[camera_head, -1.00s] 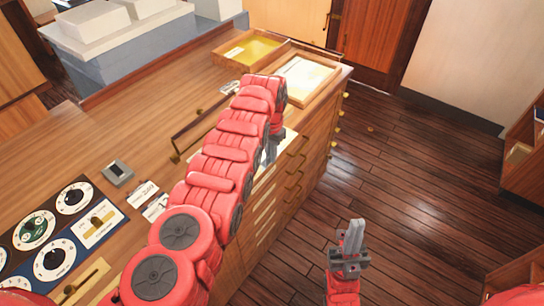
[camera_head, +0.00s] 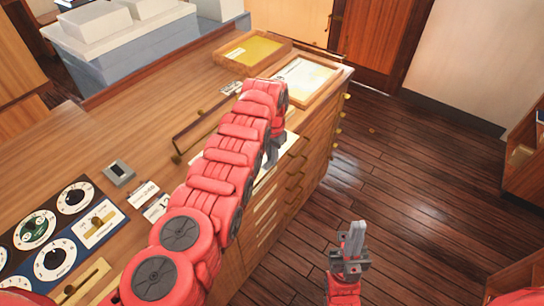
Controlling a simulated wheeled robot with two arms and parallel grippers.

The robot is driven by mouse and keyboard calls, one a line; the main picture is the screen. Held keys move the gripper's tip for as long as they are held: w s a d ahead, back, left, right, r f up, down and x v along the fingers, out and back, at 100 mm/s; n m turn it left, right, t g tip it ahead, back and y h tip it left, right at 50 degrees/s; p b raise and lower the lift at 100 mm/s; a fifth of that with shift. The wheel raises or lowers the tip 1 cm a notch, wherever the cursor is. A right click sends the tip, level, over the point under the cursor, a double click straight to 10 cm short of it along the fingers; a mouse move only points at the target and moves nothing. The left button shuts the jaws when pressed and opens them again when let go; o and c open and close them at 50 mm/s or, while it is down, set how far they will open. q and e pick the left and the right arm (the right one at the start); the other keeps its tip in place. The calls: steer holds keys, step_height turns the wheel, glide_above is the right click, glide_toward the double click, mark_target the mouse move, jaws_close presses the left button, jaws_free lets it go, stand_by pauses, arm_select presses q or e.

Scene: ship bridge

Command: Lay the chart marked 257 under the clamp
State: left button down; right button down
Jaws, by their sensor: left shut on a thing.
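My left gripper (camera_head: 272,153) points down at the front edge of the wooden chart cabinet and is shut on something. A pale sheet (camera_head: 264,180) shows beside and below it, mostly hidden by my red arm; it may be the chart in its grip, but no number is readable. A long dark bar with brass ends (camera_head: 199,128), which may be the clamp, lies across the cabinet top to the left of my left arm. My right gripper (camera_head: 356,236) is over the floor, away from the cabinet, its fingers together and nothing visible between them.
A tray with a yellow bottom (camera_head: 247,49) and a tray with a pale sheet (camera_head: 305,78) stand at the cabinet's far end. Drawers with brass handles (camera_head: 294,180) face the open floor. Small cards (camera_head: 143,194), a grey box (camera_head: 118,173) and a dial panel (camera_head: 54,232) are at left.

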arm_select(q)
steer(key=shift+f+b, duration=0.35)
steer(key=shift+f, duration=0.1)
stand_by(0.4)
steer(key=c, duration=0.9)
jaws_free()
steer(key=shift+r, duration=0.15)
